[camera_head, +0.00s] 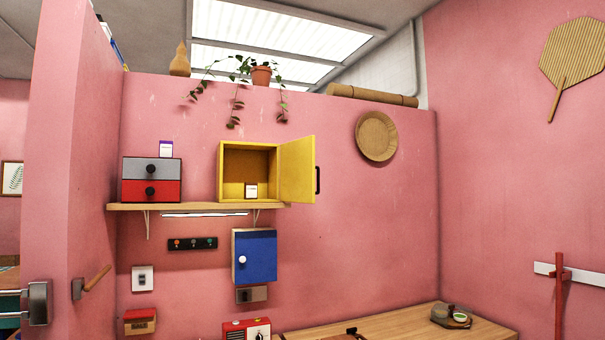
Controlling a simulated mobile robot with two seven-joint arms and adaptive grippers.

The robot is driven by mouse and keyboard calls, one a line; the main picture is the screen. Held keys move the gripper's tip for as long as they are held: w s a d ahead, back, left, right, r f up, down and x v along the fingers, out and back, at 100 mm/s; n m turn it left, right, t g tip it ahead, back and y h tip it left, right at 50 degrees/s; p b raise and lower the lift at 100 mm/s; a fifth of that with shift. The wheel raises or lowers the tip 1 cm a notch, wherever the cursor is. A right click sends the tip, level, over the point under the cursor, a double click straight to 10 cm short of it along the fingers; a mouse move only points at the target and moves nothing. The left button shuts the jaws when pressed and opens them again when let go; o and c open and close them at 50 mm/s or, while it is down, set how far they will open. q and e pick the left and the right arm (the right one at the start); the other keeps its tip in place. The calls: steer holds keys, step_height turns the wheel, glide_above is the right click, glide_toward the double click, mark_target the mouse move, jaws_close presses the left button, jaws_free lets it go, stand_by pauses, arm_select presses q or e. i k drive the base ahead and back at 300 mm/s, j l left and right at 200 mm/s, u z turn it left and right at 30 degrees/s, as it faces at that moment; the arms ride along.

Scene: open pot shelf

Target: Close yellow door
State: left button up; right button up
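A yellow cabinet (223,172) stands at the right end of a wooden wall shelf. Its yellow door (296,170) is swung wide open toward the right, hinged on the cabinet's right side. A dark handle (318,180) sits on the door's outer edge. Inside the open cabinet stands a small white item with a dark frame (251,190). Neither of my grippers shows in the head view.
A grey and red drawer box (152,181) stands on the wooden shelf (190,207), left of the cabinet. A blue wall box (256,256) hangs below the cabinet. A wooden counter (400,325) is at the lower right.

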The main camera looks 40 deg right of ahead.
mark_target(297, 168)
steer(key=l+u, duration=0.35)
steer(key=l, duration=4.2)
